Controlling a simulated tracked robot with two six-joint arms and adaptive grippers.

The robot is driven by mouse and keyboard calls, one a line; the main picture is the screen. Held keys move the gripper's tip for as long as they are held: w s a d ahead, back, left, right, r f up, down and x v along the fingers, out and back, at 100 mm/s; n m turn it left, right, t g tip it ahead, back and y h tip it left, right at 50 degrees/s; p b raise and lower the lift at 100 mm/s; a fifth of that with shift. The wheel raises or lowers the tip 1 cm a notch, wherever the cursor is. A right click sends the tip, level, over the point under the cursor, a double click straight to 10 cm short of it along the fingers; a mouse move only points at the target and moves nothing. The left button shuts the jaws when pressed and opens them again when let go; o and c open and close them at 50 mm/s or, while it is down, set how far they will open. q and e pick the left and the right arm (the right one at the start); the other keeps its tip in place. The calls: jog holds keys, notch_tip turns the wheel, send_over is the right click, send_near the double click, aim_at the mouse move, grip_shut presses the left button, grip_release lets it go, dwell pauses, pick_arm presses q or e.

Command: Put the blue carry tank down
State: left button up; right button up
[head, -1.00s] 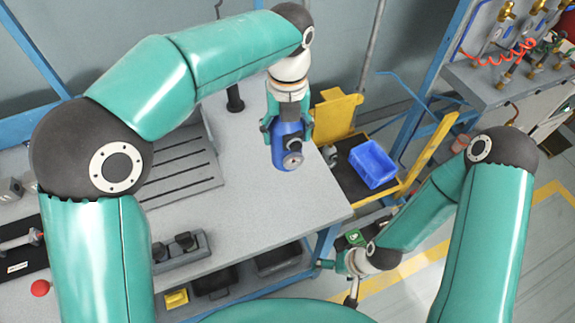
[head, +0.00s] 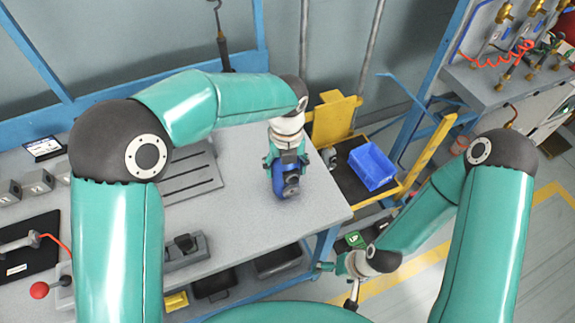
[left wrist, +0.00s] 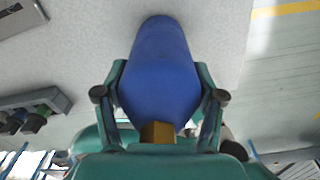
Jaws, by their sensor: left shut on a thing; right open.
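The blue carry tank (head: 288,184) is in my left gripper (head: 286,160), which is shut on it, over the right part of the grey bench (head: 250,215). In the left wrist view, the tank (left wrist: 163,70) fills the middle, with a finger of the left gripper (left wrist: 160,100) on each side and a brass-coloured fitting at its near end. I cannot tell whether the tank touches the bench top. My right gripper (head: 350,290) is open, low beyond the bench's right edge, and small in the head view.
A yellow cart (head: 335,118) with a blue bin (head: 372,166) stands right of the bench. A slotted plate (head: 188,178) and a dark-topped block (head: 185,248) lie left of the tank. Bare bench surrounds the tank. A blue frame post (head: 325,250) supports the bench corner.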

pick_arm(q)
jog(key=o, duration=1.7)
jog(key=shift+c, duration=0.2)
notch_tip(320, 180, up, 12)
jog(key=shift+d+r, duration=0.1)
